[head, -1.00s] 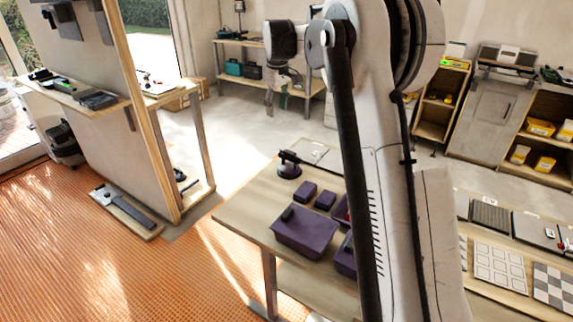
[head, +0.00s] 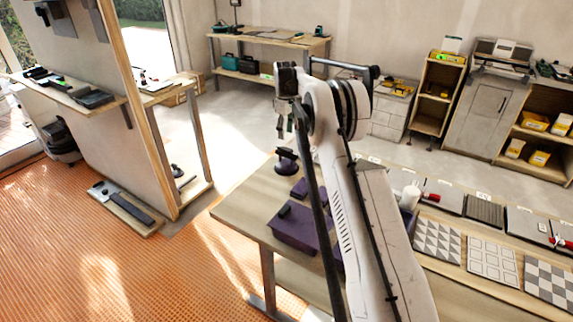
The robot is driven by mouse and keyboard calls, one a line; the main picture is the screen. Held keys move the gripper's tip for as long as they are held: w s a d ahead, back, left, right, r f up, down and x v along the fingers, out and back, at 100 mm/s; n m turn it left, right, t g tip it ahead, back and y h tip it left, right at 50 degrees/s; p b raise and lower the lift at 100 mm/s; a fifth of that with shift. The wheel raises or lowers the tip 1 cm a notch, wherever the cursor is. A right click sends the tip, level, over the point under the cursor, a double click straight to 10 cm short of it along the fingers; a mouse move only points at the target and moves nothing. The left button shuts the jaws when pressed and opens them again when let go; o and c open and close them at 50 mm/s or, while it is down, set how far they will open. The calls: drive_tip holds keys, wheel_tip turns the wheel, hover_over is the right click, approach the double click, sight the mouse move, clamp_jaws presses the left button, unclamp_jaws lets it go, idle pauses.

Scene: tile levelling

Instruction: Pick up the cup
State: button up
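A dark purple-black suction cup with a handle (head: 287,162) stands upright on the near wooden table (head: 238,212), at its far left part. A plain white cylinder (head: 410,197), possibly a drinking cup, stands right of my arm. I cannot tell which of the two the task's cup is. My gripper (head: 283,128) hangs at the end of my arm and appears just above the suction cup in the picture. It is small and dark here, so its fingers and the gap between them are unclear. I see no contact with the suction cup.
Purple bins (head: 296,232) sit on the near table, partly behind my arm. Patterned tile panels (head: 492,262) and grey plates (head: 484,211) lie on the bench at right. A wooden wall frame (head: 152,120) stands at left. The near table's left front part is clear.

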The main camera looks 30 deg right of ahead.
sight(286, 149)
wheel_tip(286, 149, down, 10)
drive_tip(key=shift+s+d+r, duration=0.1)
drive_tip(key=shift+s, duration=0.05)
clamp_jaws()
idle(0.6)
